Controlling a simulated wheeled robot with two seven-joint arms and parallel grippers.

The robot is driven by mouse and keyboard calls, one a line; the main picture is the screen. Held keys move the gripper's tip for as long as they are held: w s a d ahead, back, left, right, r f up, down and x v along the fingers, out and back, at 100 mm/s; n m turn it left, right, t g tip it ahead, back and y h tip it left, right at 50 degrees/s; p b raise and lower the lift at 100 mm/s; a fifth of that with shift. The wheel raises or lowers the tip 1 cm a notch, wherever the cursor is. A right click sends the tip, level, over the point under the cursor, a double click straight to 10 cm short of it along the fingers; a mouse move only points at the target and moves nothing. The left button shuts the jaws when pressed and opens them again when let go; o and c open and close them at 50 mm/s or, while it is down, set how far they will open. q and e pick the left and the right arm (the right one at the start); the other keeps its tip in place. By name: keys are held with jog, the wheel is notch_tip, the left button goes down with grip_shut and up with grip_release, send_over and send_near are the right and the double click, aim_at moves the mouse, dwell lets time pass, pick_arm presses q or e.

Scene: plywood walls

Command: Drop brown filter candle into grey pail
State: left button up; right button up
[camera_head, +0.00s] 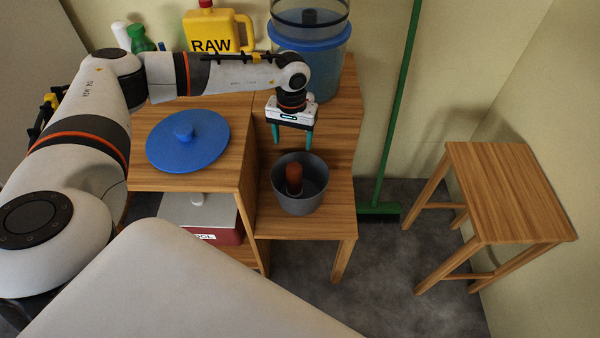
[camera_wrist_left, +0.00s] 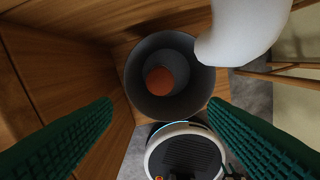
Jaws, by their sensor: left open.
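The brown filter candle (camera_head: 293,178) stands inside the grey pail (camera_head: 300,204), its top showing above the pail's floor. The pail sits on the lower wooden shelf. In the left wrist view the candle (camera_wrist_left: 160,80) shows as a round brown end within the pail (camera_wrist_left: 139,95). My left gripper (camera_head: 291,145) is open and empty, above and just behind the pail, with its green fingers pointing down. The fingers touch neither the candle nor the pail. My right gripper is in neither view.
A blue lid (camera_head: 205,150) lies on the higher cabinet top at left. A clear container with a blue rim (camera_head: 310,45) stands behind the gripper, and a yellow RAW jug (camera_head: 218,30) at the back. A wooden stool (camera_head: 510,190) and green broom (camera_head: 390,150) are at right.

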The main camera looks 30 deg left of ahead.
pick_arm(q)
jog(key=shift+r, duration=2.3)
